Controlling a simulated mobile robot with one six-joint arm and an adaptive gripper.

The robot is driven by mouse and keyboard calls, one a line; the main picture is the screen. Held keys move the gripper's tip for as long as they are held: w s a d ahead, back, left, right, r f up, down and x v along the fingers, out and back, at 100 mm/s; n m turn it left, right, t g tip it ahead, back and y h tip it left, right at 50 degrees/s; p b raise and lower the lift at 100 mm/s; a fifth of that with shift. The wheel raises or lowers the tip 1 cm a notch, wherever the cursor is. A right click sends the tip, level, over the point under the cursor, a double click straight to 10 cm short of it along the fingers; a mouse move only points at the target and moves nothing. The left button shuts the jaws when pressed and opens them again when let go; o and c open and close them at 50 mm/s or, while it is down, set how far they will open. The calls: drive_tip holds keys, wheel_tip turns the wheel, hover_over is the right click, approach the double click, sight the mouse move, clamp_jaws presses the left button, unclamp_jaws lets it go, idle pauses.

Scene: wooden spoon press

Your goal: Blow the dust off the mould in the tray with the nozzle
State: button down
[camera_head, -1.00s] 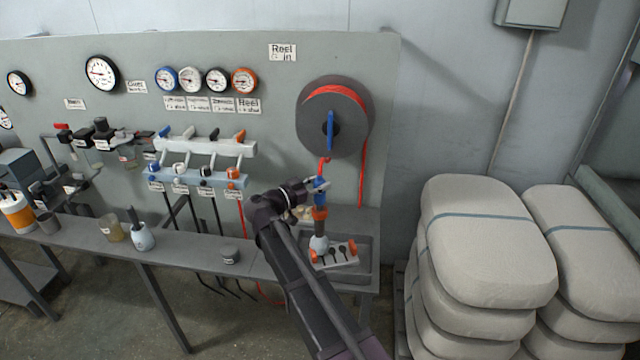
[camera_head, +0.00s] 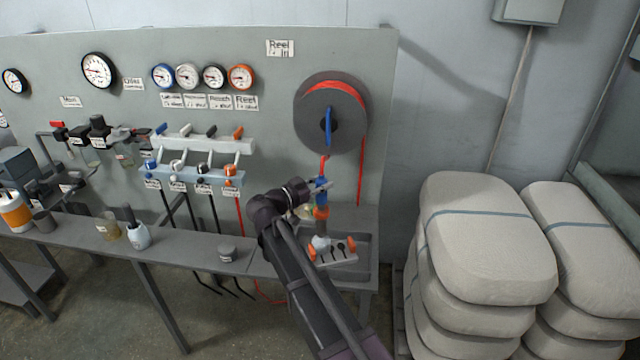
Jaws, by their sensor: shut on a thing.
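The nozzle (camera_head: 321,213) hangs upright on the red hose, with a blue upper part, an orange band and a grey lower part. My gripper (camera_head: 313,192) is shut on the nozzle near its blue part; the fingers are small and partly hidden by my wrist. The mould (camera_head: 337,256) is a light block with dark spoon-shaped hollows and orange ends. It lies in the grey tray (camera_head: 366,272) at the right end of the bench. The nozzle's pale tip (camera_head: 320,242) is over the mould's back left part; I cannot tell whether they touch. Dust is too small to make out.
A hose reel (camera_head: 331,112) with red hose is on the panel above. Valves (camera_head: 196,172) and gauges line the panel to the left. A small dark tin (camera_head: 228,254) stands on the bench left of my arm. Wrapped bales (camera_head: 487,240) are stacked at right.

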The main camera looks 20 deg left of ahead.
drive_tip(key=w+d, duration=0.4)
drive_tip(key=d, duration=0.1)
drive_tip(key=shift+d, duration=0.3)
idle(3.0)
